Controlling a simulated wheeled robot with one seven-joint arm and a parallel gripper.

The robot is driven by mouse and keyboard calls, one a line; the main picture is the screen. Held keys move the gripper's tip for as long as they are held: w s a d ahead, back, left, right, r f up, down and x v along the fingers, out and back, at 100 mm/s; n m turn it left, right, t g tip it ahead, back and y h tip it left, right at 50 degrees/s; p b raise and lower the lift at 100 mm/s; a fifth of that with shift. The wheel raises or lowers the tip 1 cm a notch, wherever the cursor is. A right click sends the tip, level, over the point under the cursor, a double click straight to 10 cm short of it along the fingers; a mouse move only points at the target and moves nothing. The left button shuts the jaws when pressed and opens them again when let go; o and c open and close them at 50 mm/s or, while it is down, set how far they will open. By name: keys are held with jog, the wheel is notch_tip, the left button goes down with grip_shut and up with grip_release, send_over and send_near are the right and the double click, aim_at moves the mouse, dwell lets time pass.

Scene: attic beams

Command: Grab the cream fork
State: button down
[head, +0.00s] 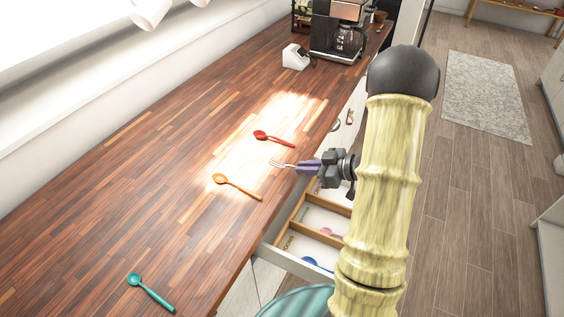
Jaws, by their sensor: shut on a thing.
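My gripper (303,167) is over the counter's front edge, above the open drawer, and points left. It is shut on a pale, cream-looking fork (280,164). The fork's tines stick out to the left past the fingers, over the wooden counter. Its handle is mostly hidden by my fingers.
A red spoon (273,138), an orange spoon (237,187) and a teal spoon (150,291) lie on the wooden counter (120,190). The open drawer (322,222) has wooden dividers and holds a blue utensil (311,262). A coffee maker (340,35) stands at the back.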

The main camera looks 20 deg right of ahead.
jog(key=s+d, duration=0.3)
jog(key=shift+d, duration=0.2)
